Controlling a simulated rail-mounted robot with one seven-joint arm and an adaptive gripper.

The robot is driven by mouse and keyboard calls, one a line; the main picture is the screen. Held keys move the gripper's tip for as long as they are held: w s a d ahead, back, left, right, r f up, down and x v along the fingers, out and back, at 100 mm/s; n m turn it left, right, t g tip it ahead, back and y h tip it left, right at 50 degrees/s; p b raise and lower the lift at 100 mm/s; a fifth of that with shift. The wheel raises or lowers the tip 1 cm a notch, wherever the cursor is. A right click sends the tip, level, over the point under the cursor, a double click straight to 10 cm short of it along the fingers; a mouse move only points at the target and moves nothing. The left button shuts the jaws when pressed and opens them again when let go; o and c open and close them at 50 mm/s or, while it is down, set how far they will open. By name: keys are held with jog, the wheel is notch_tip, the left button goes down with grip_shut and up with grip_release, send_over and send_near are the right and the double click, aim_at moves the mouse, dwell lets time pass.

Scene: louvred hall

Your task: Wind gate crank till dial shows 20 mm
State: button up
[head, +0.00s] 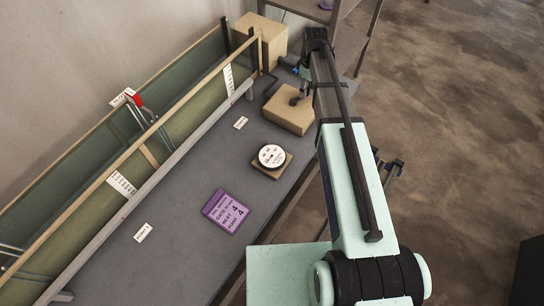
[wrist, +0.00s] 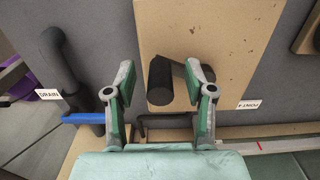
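The crank's black cylindrical handle (wrist: 160,82) stands on a tan wooden block (wrist: 215,30) in the wrist view. The block also shows in the head view (head: 287,117). My gripper (wrist: 158,88) is open, with one finger on each side of the handle. A red-topped gate (head: 136,100) stands in the glass-walled channel.
A blue-levered valve (wrist: 82,118) on a black pipe, labelled DRAIN, is close to the left finger. A purple card (head: 226,210) lies on the grey bench (head: 185,258). A wooden box (head: 262,40) stands at the back. The channel runs along the bench's left side.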

jog(key=shift+r+p, duration=2)
jog(key=shift+r, duration=1.5)
jog(key=shift+r, duration=0.15)
notch_tip(320, 180, up, 12)
jog(key=shift+f, duration=0.2)
